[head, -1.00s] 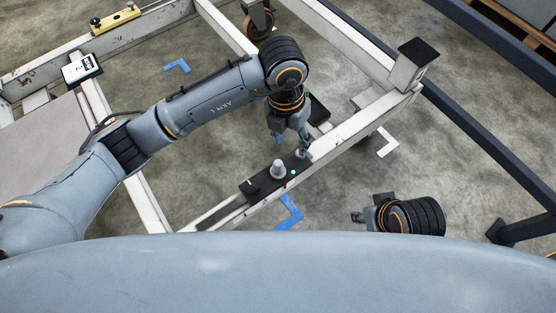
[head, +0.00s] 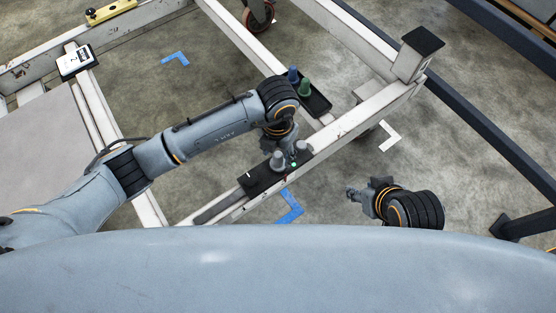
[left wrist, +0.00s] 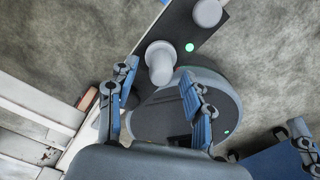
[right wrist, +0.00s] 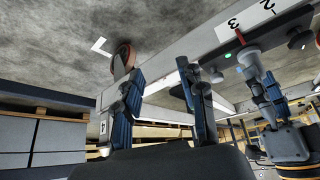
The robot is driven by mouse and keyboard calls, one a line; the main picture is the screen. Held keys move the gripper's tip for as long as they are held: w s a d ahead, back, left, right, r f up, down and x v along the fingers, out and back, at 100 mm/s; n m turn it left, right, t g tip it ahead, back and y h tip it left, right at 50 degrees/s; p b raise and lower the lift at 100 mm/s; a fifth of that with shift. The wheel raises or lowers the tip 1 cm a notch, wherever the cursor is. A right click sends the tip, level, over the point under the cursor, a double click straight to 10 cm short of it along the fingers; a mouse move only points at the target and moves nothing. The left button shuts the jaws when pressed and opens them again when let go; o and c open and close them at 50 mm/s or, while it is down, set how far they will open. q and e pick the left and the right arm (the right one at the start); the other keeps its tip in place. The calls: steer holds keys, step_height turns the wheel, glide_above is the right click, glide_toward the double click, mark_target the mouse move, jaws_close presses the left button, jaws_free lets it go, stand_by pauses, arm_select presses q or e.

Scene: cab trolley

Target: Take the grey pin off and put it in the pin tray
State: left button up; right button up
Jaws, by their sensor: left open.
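Two grey pins stand on a black plate (head: 258,182) on the white beam: one grey pin (head: 278,158) and another (head: 303,147) to its right. In the left wrist view the nearer grey pin (left wrist: 160,66) stands upright just beyond my fingertips, the other (left wrist: 207,12) further off. My left gripper (head: 292,152) is open and empty, over the plate; its fingers (left wrist: 163,90) are apart in its wrist view. The pin tray (head: 318,104) is black and holds a blue pin (head: 293,74) and a green pin (head: 305,86). My right gripper (head: 352,192) is open and empty, right of the beam.
White frame beams (head: 355,120) surround the work spot. A caster wheel (head: 257,16) is at the top. A dark blue rail (head: 480,140) runs along the right. Blue tape (head: 290,207) marks the floor. Open floor lies around my right gripper.

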arm_select(q)
steer(key=shift+f, duration=0.8)
jaws_close()
arm_select(e)
steer(key=shift+w+a+r+t, duration=0.25)
steer(key=shift+w+t, duration=0.1)
steer(key=shift+w, duration=0.2)
steer(key=shift+w+a+r+t, duration=0.2)
steer(key=shift+w+t, duration=0.15)
steer(key=shift+w, duration=0.2)
arm_select(q)
steer(key=shift+r, duration=0.1)
